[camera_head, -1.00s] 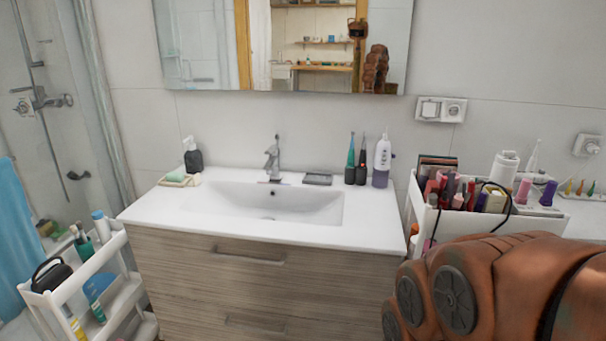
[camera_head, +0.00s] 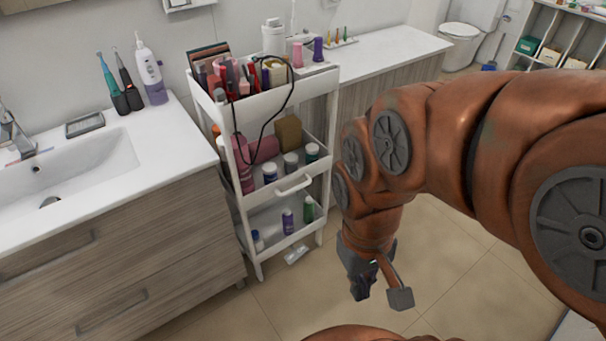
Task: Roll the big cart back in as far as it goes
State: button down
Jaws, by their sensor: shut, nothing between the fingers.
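The big white cart (camera_head: 272,203) stands upright on the tiled floor in the gap between the sink cabinet and the low counter. Its top bin is full of cosmetics (camera_head: 245,75), and a dark cable loops down over its side. Bottles and jars stand on its two lower shelves. A white handle (camera_head: 295,186) sits on its middle tier. My gripper (camera_head: 380,294) hangs low to the right of the cart, apart from it, pointing down. It is shut and empty. How deep the cart's back reaches is hidden.
The wooden sink cabinet (camera_head: 130,240) stands close on the cart's left. The white counter (camera_head: 385,47) runs behind and to its right. Free floor (camera_head: 290,300) lies in front of the cart. A toilet (camera_head: 462,40) and an open shelf (camera_head: 550,35) are at the back right.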

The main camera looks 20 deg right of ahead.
aim_at(271, 86)
jog(key=z, duration=0.65)
jog(key=i, duration=0.4)
jog(key=u, duration=1.35)
